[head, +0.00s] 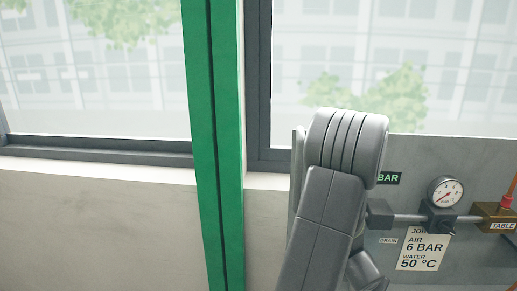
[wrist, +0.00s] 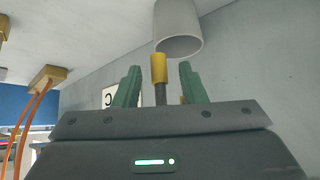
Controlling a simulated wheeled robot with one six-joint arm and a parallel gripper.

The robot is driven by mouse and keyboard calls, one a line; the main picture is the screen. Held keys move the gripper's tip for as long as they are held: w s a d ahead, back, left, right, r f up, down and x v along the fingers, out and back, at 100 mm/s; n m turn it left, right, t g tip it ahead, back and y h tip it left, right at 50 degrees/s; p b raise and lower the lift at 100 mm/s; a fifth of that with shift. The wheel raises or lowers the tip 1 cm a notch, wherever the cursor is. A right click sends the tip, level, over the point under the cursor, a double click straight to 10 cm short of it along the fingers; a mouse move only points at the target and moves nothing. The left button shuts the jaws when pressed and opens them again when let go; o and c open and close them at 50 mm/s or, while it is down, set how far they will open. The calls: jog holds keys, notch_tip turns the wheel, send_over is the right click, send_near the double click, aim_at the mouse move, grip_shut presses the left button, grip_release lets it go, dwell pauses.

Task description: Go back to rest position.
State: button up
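My gripper (wrist: 160,68) shows in the wrist view with its two green fingers standing apart. A dark stem with a yellow top (wrist: 159,68) appears between the fingers, with gaps on both sides, so nothing is seen gripped. I cannot tell how far beyond the fingers it stands. In the head view my grey arm rises in front of the wall panel, and my gripper is not in that view.
A grey cylinder (wrist: 178,28) hangs above the fingers. A yellow block (wrist: 48,76) with orange hoses is at left. The head view shows a green post (head: 213,150), a panel with a pressure gauge (head: 445,191), and a brass TABLE block (head: 494,213).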

jog(key=shift+b+x, duration=0.3)
jog(key=shift+x, duration=0.85)
jog(key=shift+r, duration=0.1)
jog(key=shift+s+h, duration=0.2)
jog(key=shift+h, duration=0.4)
jog(key=shift+d+n+h+b, duration=0.3)
jog(key=shift+n+h+b, duration=0.1)
jog(key=shift+h, duration=0.2)
jog(key=shift+d+r+n+h+b, duration=0.15)
jog(key=shift+d+n+h+b, duration=0.15)
jog(key=shift+h+b, duration=0.3)
